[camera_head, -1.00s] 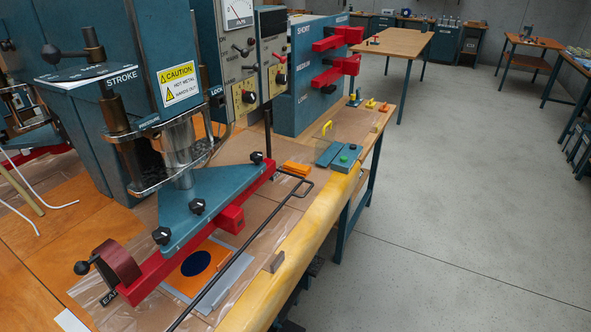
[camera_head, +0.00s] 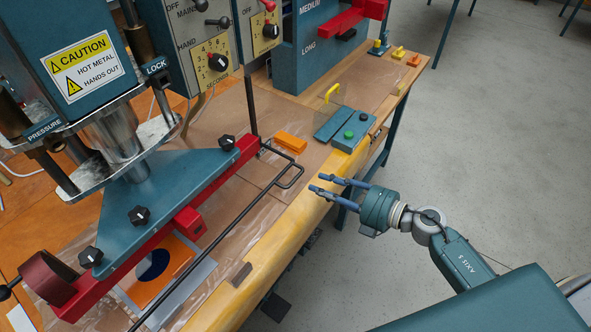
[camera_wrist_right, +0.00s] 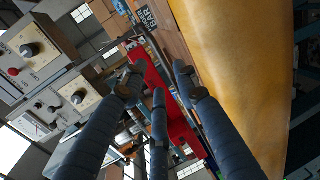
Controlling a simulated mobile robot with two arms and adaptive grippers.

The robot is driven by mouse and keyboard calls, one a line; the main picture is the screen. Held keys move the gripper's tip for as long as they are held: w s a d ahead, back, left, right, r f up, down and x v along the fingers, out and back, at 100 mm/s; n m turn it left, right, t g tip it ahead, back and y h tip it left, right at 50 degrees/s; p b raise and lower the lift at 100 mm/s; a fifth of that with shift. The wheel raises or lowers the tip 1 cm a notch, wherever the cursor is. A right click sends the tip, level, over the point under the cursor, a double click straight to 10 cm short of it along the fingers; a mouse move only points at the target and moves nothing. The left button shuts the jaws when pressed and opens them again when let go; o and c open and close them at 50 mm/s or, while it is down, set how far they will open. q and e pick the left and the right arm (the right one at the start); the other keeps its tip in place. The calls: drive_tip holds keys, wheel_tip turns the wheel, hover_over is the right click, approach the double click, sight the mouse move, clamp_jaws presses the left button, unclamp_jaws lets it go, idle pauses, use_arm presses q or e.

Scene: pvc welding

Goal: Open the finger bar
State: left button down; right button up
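The finger bar, a thin black rod frame (camera_head: 238,226), runs along the front of the press in the head view. Its far end bends into a squared loop beside the yellow bench edge. My right gripper (camera_head: 321,184) is to the right of that loop, just past the bench edge, with its fingers pointing left and a gap between the fingers and the bar. The fingers are spread and empty. They also show in the wrist view (camera_wrist_right: 160,85). I cannot pick out the bar clearly there. My left gripper is in no view.
The blue press head (camera_head: 150,205) with its red bar (camera_head: 150,255) stands over the bench at left. A blue box with green and black buttons (camera_head: 349,131) sits beyond the loop. The yellow bench edge (camera_head: 265,240) lies between bar and floor.

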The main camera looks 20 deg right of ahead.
sight(297, 178)
drive_tip(key=x, duration=0.9)
drive_tip(key=shift+w+a+p, duration=0.1)
drive_tip(key=shift+w+p, duration=0.05)
drive_tip(key=shift+p, duration=0.25)
drive_tip(key=shift+c, duration=0.2)
clamp_jaws()
